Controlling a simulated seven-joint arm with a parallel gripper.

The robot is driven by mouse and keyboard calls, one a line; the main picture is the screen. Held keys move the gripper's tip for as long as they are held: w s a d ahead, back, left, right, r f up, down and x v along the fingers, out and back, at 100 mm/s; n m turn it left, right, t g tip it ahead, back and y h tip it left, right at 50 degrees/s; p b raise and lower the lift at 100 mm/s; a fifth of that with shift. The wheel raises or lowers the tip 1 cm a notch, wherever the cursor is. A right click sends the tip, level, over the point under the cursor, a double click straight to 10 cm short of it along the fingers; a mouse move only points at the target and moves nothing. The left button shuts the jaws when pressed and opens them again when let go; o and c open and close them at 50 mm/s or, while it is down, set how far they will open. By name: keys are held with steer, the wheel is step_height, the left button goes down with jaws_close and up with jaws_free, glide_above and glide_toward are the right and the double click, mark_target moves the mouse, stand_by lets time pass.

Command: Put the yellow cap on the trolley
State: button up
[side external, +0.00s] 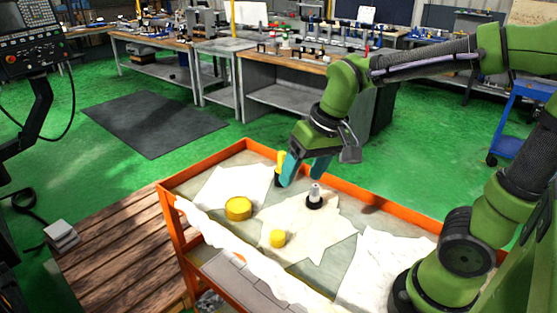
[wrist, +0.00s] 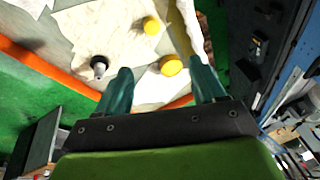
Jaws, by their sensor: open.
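My gripper (side external: 305,174) is open and empty above the far side of the orange trolley (side external: 166,201). A larger round yellow cap (side external: 238,209) lies on the trolley top, left of and below my gripper in the side view. A smaller yellow cap (side external: 277,239) lies on a cream cloth nearer the front. In the wrist view, one yellow cap (wrist: 171,66) shows between my teal fingertips (wrist: 160,72), with a gap to both. Another yellow cap (wrist: 151,25) shows farther up. An upright yellow-and-black object (side external: 281,159) is partly hidden by my left finger.
A silver-and-black part (side external: 315,196) stands on the cream cloth below my gripper; it also shows in the wrist view (wrist: 99,66). White cloths (side external: 232,187) cover parts of the trolley top. The trolley has a raised orange rim. Workbenches (side external: 285,62) stand behind.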

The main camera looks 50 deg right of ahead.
steer(key=s+r+t, duration=0.3)
steer(key=s, duration=0.4)
steer(key=shift+d+t+y, duration=0.2)
steer(key=shift+t+y, duration=0.1)
